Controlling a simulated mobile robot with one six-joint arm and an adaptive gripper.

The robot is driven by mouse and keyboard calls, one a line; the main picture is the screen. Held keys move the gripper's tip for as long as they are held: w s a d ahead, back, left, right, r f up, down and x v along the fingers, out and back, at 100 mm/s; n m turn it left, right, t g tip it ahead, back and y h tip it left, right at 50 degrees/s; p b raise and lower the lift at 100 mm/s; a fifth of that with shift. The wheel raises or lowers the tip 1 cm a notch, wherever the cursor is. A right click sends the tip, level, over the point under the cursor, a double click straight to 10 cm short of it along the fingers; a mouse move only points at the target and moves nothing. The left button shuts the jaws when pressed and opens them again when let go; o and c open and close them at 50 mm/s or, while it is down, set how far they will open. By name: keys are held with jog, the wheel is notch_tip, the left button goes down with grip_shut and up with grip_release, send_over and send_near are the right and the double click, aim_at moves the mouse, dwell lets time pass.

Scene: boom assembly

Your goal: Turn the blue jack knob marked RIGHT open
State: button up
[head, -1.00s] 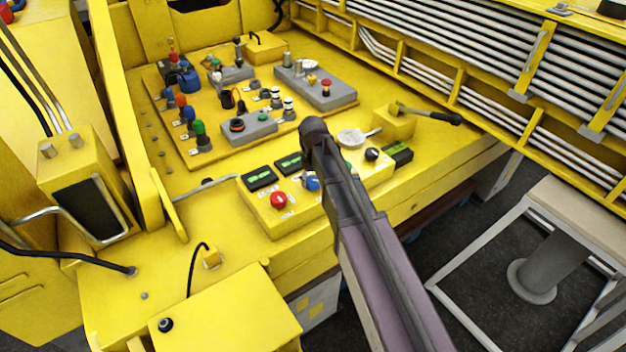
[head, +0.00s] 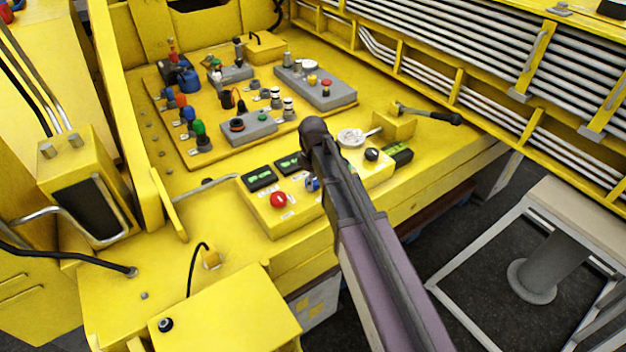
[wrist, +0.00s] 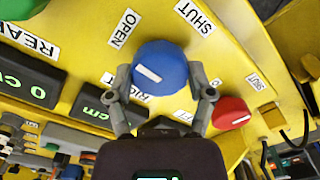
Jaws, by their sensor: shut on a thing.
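The blue knob (wrist: 160,68) is in the upper middle of the wrist view, on a yellow panel. A short white bar on its face lies slanted, left of its middle. The OPEN label (wrist: 124,28) is up and left of the knob and the SHUT label (wrist: 194,14) up and right. A partly hidden label below it reads RIG. My gripper (wrist: 163,80) is shut on the knob, one grey finger on each side. In the head view the knob (head: 312,184) shows only in part, beside my arm.
A red knob (wrist: 231,113) sits close to the right finger; it also shows in the head view (head: 278,199). Dark displays (wrist: 99,104) lie to the left. A board with several coloured connectors (head: 230,95) stands behind the panel. The desk's front left is mostly clear.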

jog(key=shift+s+n, duration=0.1)
jog(key=shift+n, duration=0.3)
jog(key=o, duration=1.1)
jog(key=shift+m, duration=0.4)
